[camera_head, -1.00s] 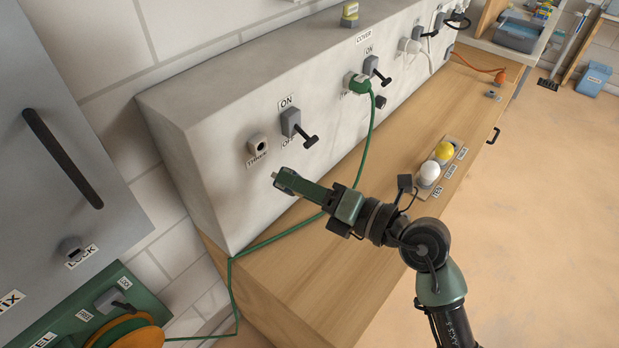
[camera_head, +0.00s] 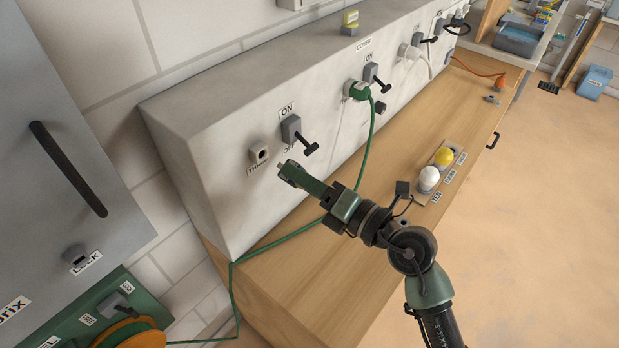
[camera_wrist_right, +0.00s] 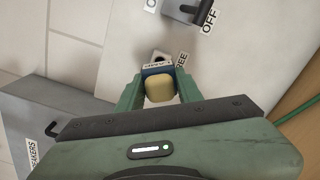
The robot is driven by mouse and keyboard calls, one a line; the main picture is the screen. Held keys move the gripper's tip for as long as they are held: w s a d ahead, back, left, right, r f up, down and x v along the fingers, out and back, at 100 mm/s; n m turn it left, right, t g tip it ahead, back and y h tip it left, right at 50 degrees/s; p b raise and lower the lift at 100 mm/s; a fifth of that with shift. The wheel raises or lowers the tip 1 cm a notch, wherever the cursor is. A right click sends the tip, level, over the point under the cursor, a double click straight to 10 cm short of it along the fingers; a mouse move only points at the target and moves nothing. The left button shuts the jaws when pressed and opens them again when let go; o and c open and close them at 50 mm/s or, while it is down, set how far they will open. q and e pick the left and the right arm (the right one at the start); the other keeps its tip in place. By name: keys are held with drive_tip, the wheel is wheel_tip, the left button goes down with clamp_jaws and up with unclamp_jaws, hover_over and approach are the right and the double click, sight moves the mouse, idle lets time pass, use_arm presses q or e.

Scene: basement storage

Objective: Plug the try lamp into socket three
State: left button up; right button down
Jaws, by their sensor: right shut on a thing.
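Socket three (camera_head: 259,153) is a small grey socket with a dark opening and a THREE label, low on the near end of the pale wall box. My right gripper (camera_head: 286,168) is just right of it and slightly below in the head view. In the right wrist view, the right gripper (camera_wrist_right: 160,92) is shut on a small tan-yellow piece with a blue rim, seemingly the try lamp (camera_wrist_right: 159,88). Socket three (camera_wrist_right: 159,57) shows just beyond it, partly covered. I cannot tell whether they touch. My left gripper is not in view.
A grey switch (camera_head: 292,130) with a black lever is right of socket three. A green plug (camera_head: 358,90) sits farther along; its green cable (camera_head: 285,238) runs behind my arm. White and yellow bulbs stand in a wooden holder (camera_head: 436,186) on the bench.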

drive_tip(key=shift+p+x, duration=0.4)
drive_tip(key=shift+x, duration=1.3)
drive_tip(key=shift+p, duration=0.4)
drive_tip(key=shift+p, duration=0.5)
idle(0.3)
drive_tip(key=shift+p+x, duration=0.9)
drive_tip(key=shift+x, duration=0.5)
idle(0.4)
drive_tip(key=c, duration=0.9)
unclamp_jaws()
drive_tip(key=shift+o, duration=0.2)
